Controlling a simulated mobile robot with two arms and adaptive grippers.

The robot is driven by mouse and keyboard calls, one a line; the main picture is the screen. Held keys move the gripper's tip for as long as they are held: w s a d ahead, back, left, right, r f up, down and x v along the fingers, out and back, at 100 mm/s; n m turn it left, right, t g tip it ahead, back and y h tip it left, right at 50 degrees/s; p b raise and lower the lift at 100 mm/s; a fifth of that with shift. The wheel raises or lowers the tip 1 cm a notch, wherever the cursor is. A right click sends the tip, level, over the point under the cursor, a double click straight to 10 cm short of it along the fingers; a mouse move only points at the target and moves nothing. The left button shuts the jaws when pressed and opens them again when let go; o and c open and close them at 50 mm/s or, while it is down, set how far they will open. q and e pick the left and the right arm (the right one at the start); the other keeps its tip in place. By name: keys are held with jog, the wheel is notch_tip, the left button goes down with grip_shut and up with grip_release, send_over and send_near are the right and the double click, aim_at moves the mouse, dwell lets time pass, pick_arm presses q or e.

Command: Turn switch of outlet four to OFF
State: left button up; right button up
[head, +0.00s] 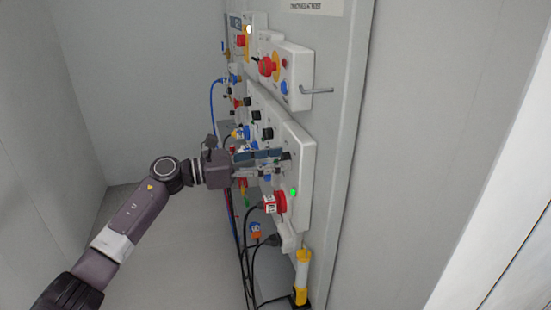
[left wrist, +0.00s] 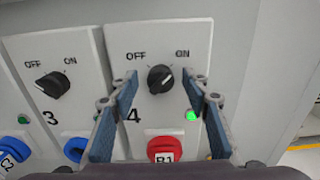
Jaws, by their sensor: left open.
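In the left wrist view the switch of outlet four (left wrist: 160,79) is a black knob on a white panel, with OFF printed at its upper left and ON at its upper right. Its pointer appears turned toward ON. The green lamp (left wrist: 191,115) beside it is lit; it also shows in the head view (head: 293,191). My left gripper (left wrist: 160,76) is open, with one blue-padded finger on each side of the knob. I cannot tell whether they touch it. My right gripper is not in view.
The outlet three switch (left wrist: 53,85) is on the panel to the left. Below outlet four is a red plug (left wrist: 165,149), with cables hanging in the head view. An upper box with a red button (head: 267,66) and a metal handle (head: 316,91) juts out above.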

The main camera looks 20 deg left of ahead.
pick_arm(q)
jog(key=shift+c, duration=0.7)
jog(key=c, duration=1)
jog(key=shift+n, duration=0.3)
jog(key=shift+w+a+n+p, duration=0.1)
jog(key=shift+n+p, duration=1.8)
jog(key=shift+n, duration=2.4)
jog(key=shift+w+a+n+p, duration=0.1)
jog(key=shift+n+p, duration=1.8)
jog(key=shift+n, duration=2.4)
jog(key=shift+f, duration=0.1)
